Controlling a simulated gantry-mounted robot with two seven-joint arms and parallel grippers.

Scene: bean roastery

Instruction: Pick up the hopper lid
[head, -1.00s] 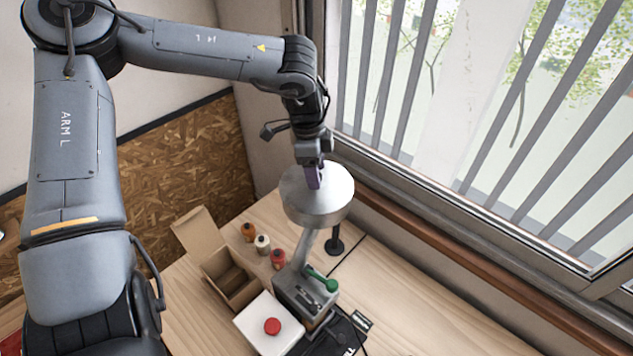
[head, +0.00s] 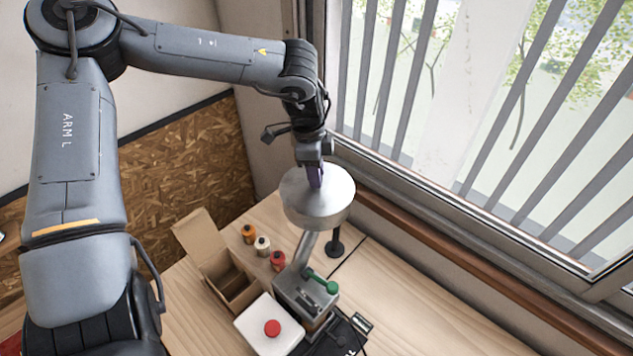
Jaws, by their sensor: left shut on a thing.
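The hopper lid (head: 326,193) is the round, silver-grey metal top at the centre of the head view. It sits over the hopper, above a slanted metal neck (head: 304,250) that runs down to a grey machine body (head: 304,297) with a green-handled lever. My left gripper (head: 315,181) points down from above, with its purple fingers at the middle of the lid. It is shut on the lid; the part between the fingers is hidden. I cannot see a gap between lid and hopper. My right gripper is not in view.
An open cardboard box (head: 233,284), several small spools or jars (head: 262,246) and a white box with a red button (head: 271,328) stand left of the machine. A black stand (head: 334,244) is behind it. The window sill (head: 440,240) lies close on the right. The table's right part is clear.

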